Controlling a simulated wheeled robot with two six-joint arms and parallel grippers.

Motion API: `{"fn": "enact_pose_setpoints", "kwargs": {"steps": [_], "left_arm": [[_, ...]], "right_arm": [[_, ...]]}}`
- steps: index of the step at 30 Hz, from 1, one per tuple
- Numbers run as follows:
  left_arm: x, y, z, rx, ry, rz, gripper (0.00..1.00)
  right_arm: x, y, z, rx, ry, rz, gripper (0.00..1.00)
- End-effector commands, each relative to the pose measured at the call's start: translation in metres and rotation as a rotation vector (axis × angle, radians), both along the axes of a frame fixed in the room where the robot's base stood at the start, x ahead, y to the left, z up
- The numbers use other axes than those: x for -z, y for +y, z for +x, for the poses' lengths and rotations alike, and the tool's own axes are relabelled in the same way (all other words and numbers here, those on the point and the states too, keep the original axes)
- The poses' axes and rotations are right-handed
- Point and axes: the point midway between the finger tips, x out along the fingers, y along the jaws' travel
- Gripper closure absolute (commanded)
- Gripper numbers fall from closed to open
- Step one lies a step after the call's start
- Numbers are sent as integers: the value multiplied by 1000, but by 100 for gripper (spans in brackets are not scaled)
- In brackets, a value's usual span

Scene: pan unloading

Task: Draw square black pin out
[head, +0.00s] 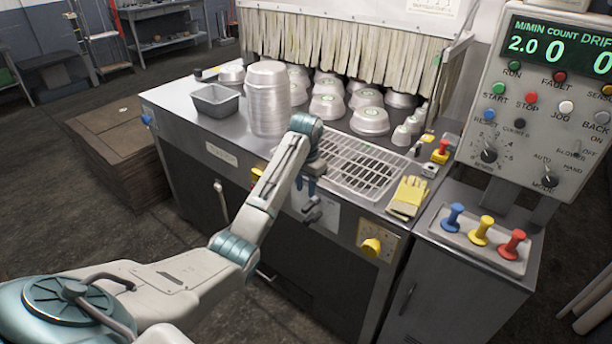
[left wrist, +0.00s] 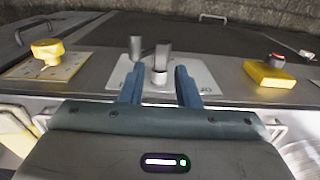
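My left gripper (head: 306,186) is in front of the machine's front panel, just above a light plate (head: 322,222) that bears a small dark pin-like fitting (head: 313,213). In the left wrist view, the gripper's two blue fingers (left wrist: 159,88) are apart. A grey post-like fitting (left wrist: 161,58) with a round lower part stands in the gap between them or just beyond it. I cannot tell which of the two is the square black pin. I see no contact with the fingers. My right gripper is not in view.
A yellow knob (head: 371,247) sits right of the plate on the panel. A yellow block with a red button (left wrist: 270,75) shows in the left wrist view. The tabletop above holds stacked metal pans (head: 268,100), a wire rack (head: 360,165) and yellow gloves (head: 408,197).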

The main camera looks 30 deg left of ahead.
Motion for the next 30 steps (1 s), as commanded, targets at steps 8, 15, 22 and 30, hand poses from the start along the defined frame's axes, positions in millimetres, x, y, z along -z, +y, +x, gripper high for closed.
{"fn": "enact_pose_setpoints", "kwargs": {"steps": [8,15,22,30], "left_arm": [[-18,7,10,-4,14,-20,71],[18,7,10,-4,16,-20,71],[58,7,9,-4,15,-19,71],[82,6,10,-4,12,-19,71]], "right_arm": [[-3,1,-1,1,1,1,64],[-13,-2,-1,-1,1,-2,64],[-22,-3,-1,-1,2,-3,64],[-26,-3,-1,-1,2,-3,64]]}}
